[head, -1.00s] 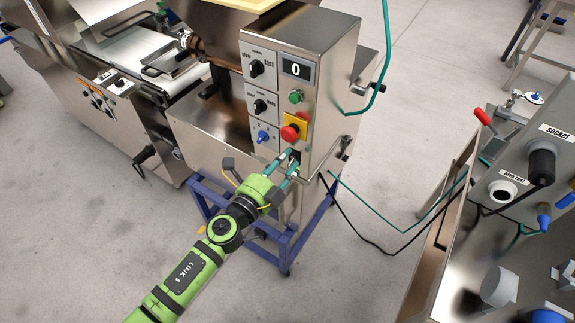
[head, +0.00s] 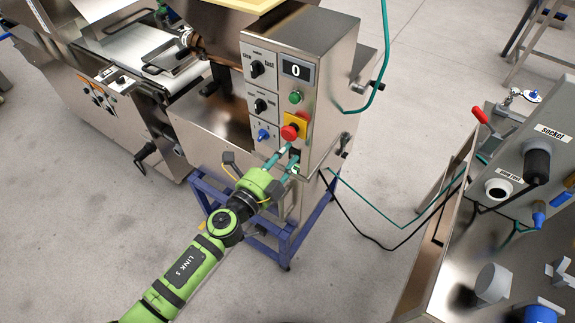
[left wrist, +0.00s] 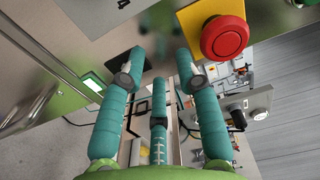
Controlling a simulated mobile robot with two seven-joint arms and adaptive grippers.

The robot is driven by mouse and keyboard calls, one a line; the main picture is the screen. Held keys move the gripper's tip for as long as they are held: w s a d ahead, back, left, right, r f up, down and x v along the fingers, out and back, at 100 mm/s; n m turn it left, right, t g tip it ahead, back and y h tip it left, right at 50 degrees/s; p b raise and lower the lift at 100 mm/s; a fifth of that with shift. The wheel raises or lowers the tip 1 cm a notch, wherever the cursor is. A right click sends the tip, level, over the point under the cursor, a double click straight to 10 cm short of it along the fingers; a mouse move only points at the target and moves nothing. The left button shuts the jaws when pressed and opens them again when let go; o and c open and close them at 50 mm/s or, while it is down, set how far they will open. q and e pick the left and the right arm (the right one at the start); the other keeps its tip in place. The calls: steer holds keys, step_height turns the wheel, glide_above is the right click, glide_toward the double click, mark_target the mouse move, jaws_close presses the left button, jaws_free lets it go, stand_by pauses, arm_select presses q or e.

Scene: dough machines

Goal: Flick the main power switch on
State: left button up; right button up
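The machine's control panel (head: 264,130) stands at the centre of the head view. Its red emergency button (head: 289,132) on a yellow plate also shows in the left wrist view (left wrist: 225,37). Just below it is a dark switch area (head: 295,154), partly hidden by my fingers; I cannot tell the switch's position. My left gripper (head: 289,155) is at this area, with its teal fingers spread. In the left wrist view the gripper (left wrist: 164,62) has nothing visible between its fingers, and a black plate (left wrist: 121,65) lies behind the left fingertip. Contact is unclear. My right gripper is not in view.
Above the emergency button are a green button (head: 295,97) and a display (head: 295,68) reading 0. Black knobs (head: 257,69) and a blue knob (head: 263,136) are on the left panel. A blue frame (head: 285,243) supports the machine. Another machine with a socket (head: 538,165) stands right.

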arm_select(q)
steer(key=shift+s+a+f, duration=0.15)
steer(key=shift+s+f, duration=0.05)
steer(key=shift+s, duration=0.05)
steer(key=v, duration=0.6)
stand_by(0.7)
steer(key=v, duration=1.2)
stand_by(0.4)
